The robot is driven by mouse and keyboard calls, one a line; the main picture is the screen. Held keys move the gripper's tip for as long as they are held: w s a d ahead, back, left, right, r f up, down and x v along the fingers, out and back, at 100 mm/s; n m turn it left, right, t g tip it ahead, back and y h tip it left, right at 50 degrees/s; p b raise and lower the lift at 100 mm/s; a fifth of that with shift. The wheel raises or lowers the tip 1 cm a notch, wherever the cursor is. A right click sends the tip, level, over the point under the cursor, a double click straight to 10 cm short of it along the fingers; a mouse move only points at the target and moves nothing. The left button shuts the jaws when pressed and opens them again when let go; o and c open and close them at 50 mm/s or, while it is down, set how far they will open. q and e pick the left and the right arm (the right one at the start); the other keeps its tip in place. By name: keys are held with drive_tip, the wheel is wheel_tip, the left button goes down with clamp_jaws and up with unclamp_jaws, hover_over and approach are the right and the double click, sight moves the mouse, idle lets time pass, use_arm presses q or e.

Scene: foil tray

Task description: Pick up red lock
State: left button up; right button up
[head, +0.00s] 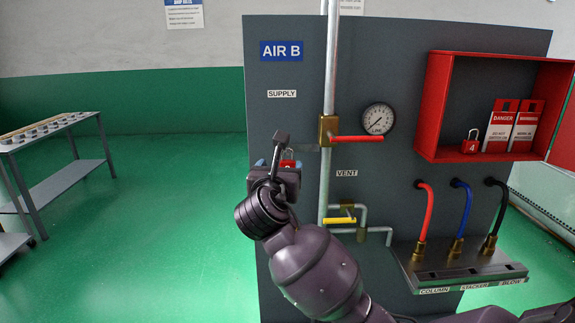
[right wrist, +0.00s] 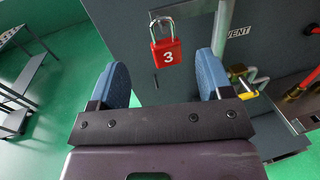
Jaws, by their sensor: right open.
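A red lock (right wrist: 166,52) marked 3, with a silver shackle, shows in the right wrist view ahead of my right gripper (right wrist: 164,66). It appears upright, between the lines of the two blue fingers and beyond their tips. What it hangs from is unclear. In the head view the lock (head: 288,162) is mostly hidden behind my right gripper (head: 279,164), which is open and empty in front of the panel's left part. A second red lock (head: 470,145), marked 4, sits in the red box (head: 430,110). My left gripper is not in view.
The grey panel (head: 290,60) carries a vertical pipe (head: 330,70), a red-handled valve (head: 357,139), a gauge (head: 378,118) and a yellow-handled valve (head: 340,220). Coloured hoses (head: 426,210) rise from a manifold at right. A metal table (head: 60,180) stands left, with free floor between.

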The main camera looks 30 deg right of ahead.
sight(287, 162)
drive_tip(key=shift+p+x, duration=0.55)
drive_tip(key=shift+x, duration=2.65)
drive_tip(key=shift+s+d+f, duration=0.1)
drive_tip(key=shift+s+d, duration=0.05)
drive_tip(key=shift+d, duration=0.05)
drive_tip(key=c, duration=1)
